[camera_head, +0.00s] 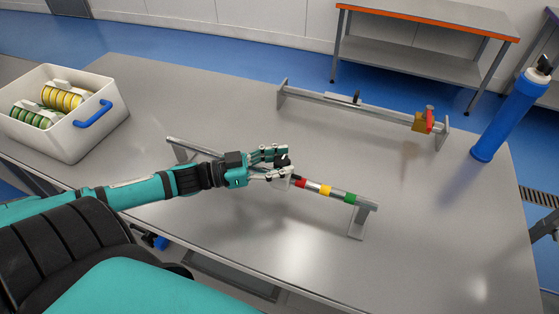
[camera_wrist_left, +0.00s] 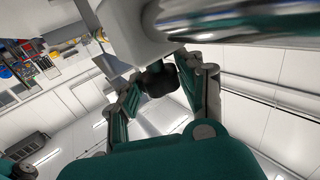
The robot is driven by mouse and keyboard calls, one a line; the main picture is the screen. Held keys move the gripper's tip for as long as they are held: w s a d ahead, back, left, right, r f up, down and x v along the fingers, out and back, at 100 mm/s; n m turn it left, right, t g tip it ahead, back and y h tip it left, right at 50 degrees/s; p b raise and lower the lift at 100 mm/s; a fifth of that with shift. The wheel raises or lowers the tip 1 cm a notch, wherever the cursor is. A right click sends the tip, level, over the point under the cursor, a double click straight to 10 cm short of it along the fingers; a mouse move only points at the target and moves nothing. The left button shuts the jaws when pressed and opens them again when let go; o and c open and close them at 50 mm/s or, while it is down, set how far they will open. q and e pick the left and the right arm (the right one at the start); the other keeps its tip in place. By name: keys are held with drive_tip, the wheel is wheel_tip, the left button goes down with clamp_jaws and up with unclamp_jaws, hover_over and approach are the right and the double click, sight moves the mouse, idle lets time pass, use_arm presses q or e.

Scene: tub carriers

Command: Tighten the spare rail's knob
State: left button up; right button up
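The near rail (camera_head: 369,204) stands on the table on end supports, with red, yellow and green bands on its right half. A dark knob (camera_head: 283,160) is at its middle, and it also shows in the left wrist view (camera_wrist_left: 159,80). My left gripper (camera_head: 276,163) is at this knob. In the left wrist view its fingers (camera_wrist_left: 162,82) stand on either side of the knob, with what look like narrow gaps. A second rail (camera_head: 320,97) farther back has a small dark knob (camera_head: 356,97) on top. No label shows which rail is the spare. My right gripper is not in view.
The far rail carries a brown block (camera_head: 419,122) with a red part at its right end. A white tub (camera_head: 75,140) with yellow and green discs stands at the left. A blue cylinder (camera_head: 508,117) stands at the right edge. The table's front right is clear.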

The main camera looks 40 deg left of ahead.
use_arm(q)
drive_tip(key=o, duration=0.4)
drive_tip(key=v, duration=1.2)
drive_tip(key=shift+w+r, duration=0.1)
